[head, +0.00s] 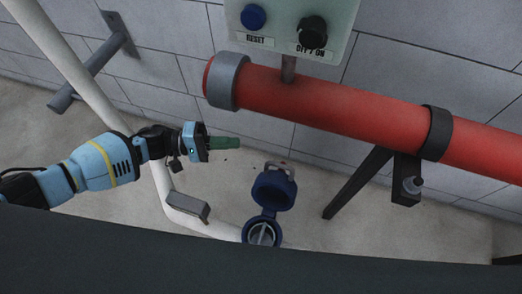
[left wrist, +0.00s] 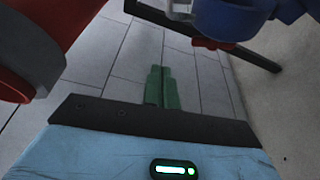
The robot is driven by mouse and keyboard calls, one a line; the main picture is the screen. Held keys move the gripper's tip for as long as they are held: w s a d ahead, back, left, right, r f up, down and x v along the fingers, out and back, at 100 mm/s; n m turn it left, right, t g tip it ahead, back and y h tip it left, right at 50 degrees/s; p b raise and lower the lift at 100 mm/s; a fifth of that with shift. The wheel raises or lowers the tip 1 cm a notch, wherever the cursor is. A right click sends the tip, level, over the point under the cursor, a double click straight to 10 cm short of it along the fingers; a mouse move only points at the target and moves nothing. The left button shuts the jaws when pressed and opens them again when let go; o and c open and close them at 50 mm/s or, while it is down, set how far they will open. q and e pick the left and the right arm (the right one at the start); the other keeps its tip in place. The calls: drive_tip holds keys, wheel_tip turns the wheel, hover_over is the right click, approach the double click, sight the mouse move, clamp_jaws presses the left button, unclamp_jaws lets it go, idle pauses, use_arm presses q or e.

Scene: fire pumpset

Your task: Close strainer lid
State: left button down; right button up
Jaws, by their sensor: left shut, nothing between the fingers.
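The strainer is a blue round fitting (head: 262,233) on the white pipe, low in the middle of the head view. Its blue lid (head: 273,190) stands raised, hinged up on the far side of the opening, with a light handle at its top. The blue lid part also shows at the top of the left wrist view (left wrist: 228,18). My left gripper (head: 238,142) has green fingers, shut and empty, up and left of the lid and apart from it. The fingers also show in the left wrist view (left wrist: 162,88). My right gripper is not in view.
A thick red pipe (head: 340,105) with grey collars crosses above the lid. A black support strut (head: 355,184) stands to the right. A control box (head: 290,22) with knobs is at the top. A white pipe (head: 160,185) runs down the left.

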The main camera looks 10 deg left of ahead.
sight(263, 164)
use_arm(q)
drive_tip(key=d, duration=0.3)
drive_tip(key=s+d, duration=0.1)
drive_tip(key=d, duration=0.2)
drive_tip(key=s+d+p, duration=0.1)
drive_tip(key=d, duration=0.2)
drive_tip(key=shift+s, duration=0.25)
drive_tip(key=shift+s, duration=0.1)
